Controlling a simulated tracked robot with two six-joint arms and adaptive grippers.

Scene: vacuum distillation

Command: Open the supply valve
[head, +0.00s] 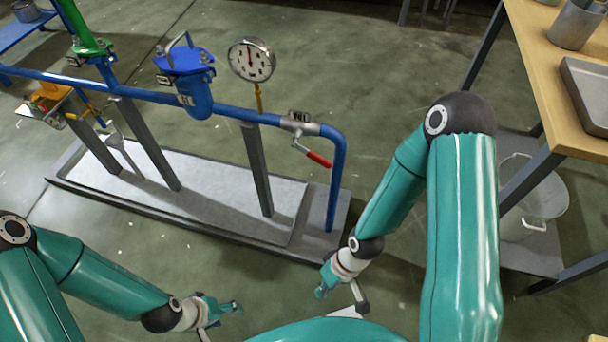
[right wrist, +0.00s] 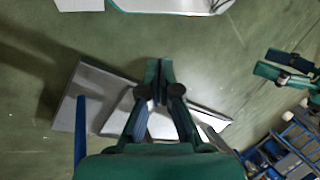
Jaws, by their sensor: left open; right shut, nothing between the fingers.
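A ball valve (head: 299,124) with a small tag sits near the right end of the blue pipe (head: 235,114). Its red-gripped lever (head: 318,159) slants down to the right, off the pipe's line. I cannot read the tag, so which valve is the supply valve is unclear. My right gripper (head: 322,289) is shut and empty, low in front of the skid's right end, well apart from the lever. It also shows shut in the right wrist view (right wrist: 158,75). My left gripper (head: 232,307) is open and empty at the bottom middle; it shows in the right wrist view (right wrist: 284,72).
A round gauge (head: 251,60) and a blue strainer body (head: 187,75) stand on the pipe, above a grey drip tray (head: 180,189). A green fitting (head: 88,43) is at the left.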

